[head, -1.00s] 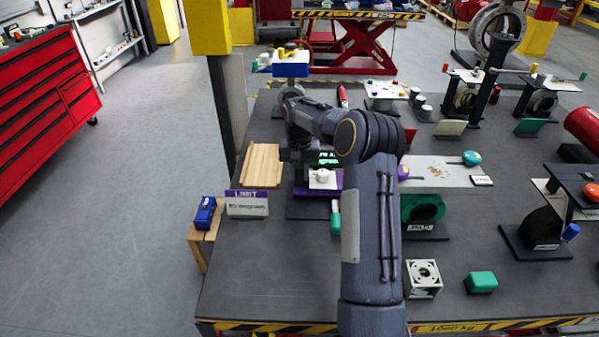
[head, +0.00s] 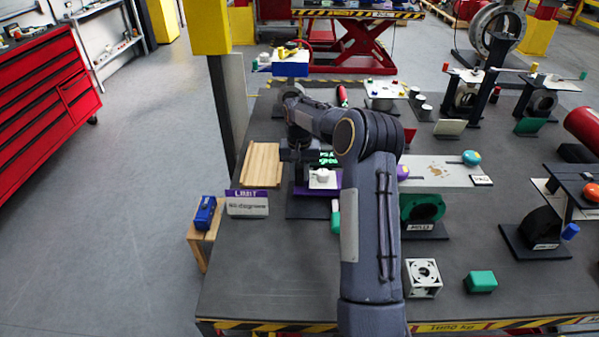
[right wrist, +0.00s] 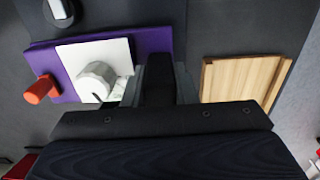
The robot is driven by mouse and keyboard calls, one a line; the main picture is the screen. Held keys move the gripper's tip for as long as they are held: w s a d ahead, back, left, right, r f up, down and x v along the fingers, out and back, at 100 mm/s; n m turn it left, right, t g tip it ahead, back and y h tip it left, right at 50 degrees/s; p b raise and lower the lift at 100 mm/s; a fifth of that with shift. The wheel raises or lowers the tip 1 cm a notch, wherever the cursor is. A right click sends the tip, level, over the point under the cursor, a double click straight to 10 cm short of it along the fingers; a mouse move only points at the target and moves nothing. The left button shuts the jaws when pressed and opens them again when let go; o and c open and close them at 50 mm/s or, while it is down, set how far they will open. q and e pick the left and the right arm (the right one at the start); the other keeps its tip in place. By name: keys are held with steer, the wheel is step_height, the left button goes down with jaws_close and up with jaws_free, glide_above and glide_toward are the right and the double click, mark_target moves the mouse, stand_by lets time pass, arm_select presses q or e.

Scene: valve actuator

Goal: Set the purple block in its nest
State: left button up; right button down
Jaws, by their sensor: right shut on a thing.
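A purple slab (head: 302,190) lies under my right gripper in the head view, with a white plate (head: 322,184) and a pale knob on it. In the right wrist view the purple slab (right wrist: 152,40) carries the white plate, the grey knob (right wrist: 97,80) and an orange peg (right wrist: 41,89) at its left. My right gripper (right wrist: 160,82) is at the slab's right end, its fingers closed around a dark upright piece. Whether this piece joins the slab is hidden. I cannot tell a separate purple block or its nest apart. My left gripper is out of view.
A wooden tray (head: 263,165) lies left of my right gripper. A purple-topped sign (head: 247,205) and a blue item (head: 205,212) on a wooden stand are nearer. Valve fixtures crowd the right. The table's front left (head: 270,280) is clear.

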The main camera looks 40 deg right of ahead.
steer(key=shift+f+b, duration=0.6)
steer(key=shift+f, duration=0.45)
steer(key=c, duration=1.1)
jaws_free()
step_height(320, 180, up, 7)
steer(key=shift+r+b, duration=0.1)
steer(key=shift+b, duration=0.4)
steer(key=shift+r, duration=0.35)
